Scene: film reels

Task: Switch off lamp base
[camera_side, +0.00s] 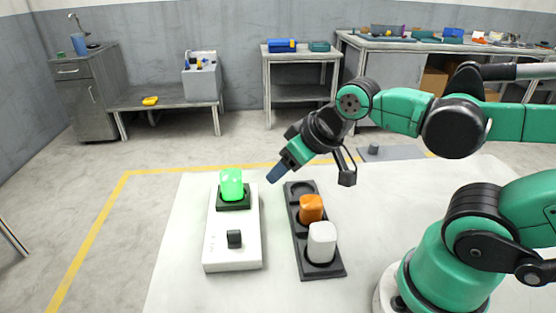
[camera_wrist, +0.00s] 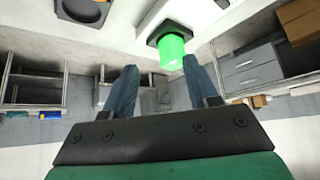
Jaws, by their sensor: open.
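The lamp base (camera_side: 214,252) is a white box on the table, left of centre in the side view; a strip of it shows at the top of the wrist view. A glowing green bulb (camera_side: 231,184) sits in the dark square socket at its far end; the bulb also shows in the wrist view (camera_wrist: 172,53). A small black switch (camera_side: 234,239) stands on the near half of the base. My gripper (camera_side: 276,174) is in the air to the right of the bulb, apart from it. In the wrist view its two blue fingers are spread and empty.
A dark tray (camera_side: 308,273) lies right of the base. It holds an orange bulb (camera_side: 311,208) and a white bulb (camera_side: 322,242); its far round slot is empty. The white table (camera_side: 175,285) is clear around both. Benches and a cabinet stand well behind.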

